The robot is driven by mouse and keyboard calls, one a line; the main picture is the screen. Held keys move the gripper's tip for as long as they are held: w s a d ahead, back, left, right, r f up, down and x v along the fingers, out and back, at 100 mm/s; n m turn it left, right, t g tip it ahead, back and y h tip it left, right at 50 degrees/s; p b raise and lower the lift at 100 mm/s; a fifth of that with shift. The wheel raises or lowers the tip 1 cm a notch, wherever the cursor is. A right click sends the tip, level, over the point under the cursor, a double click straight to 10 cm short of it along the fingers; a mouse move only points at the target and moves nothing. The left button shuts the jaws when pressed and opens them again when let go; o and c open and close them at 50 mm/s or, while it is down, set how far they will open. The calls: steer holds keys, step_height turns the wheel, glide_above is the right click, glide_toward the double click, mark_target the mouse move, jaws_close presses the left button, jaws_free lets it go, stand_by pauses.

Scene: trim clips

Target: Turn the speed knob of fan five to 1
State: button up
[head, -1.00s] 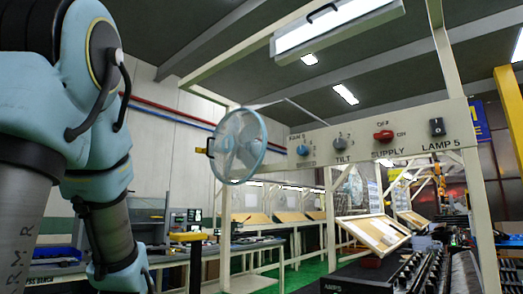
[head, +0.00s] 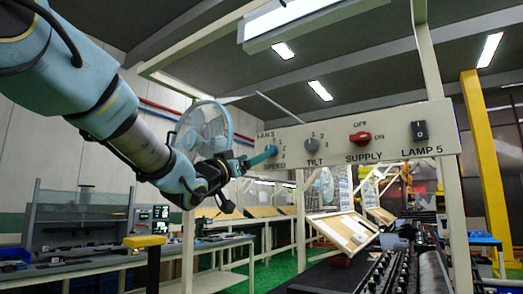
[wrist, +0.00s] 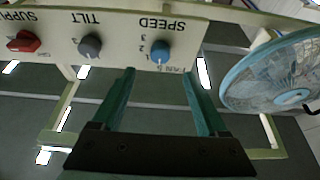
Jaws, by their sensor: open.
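The blue speed knob (head: 271,150) sits at the left end of the cream switch panel (head: 350,140), under the "FAN 5" label. In the wrist view, which is upside down, the knob (wrist: 160,51) has 1, 2 and 3 printed on its left. A pale mark seems to show at its lower edge, but the exact setting is hard to read. My gripper (wrist: 158,72) is open, its two green fingers pointing at the panel either side of the knob's line. My gripper (head: 262,158) is close to the knob in the head view; contact cannot be told.
The grey tilt knob (head: 312,145), red supply switch (head: 360,137) and black lamp switch (head: 419,130) are to the right on the panel. The caged fan (head: 203,122) is left of the panel, behind my arm. Cream posts and beams frame the station.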

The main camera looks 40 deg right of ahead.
mark_target(269, 150)
steer(key=p+x, duration=0.3)
steer(key=x, duration=0.4)
steer(key=shift+w+d+r+p, duration=0.1)
steer(key=shift+d+p, duration=0.15)
steer(key=shift+p, duration=0.05)
steer(key=shift+w+d+r, duration=0.15)
steer(key=shift+w+d, duration=0.05)
steer(key=shift+d, duration=0.45)
jaws_close()
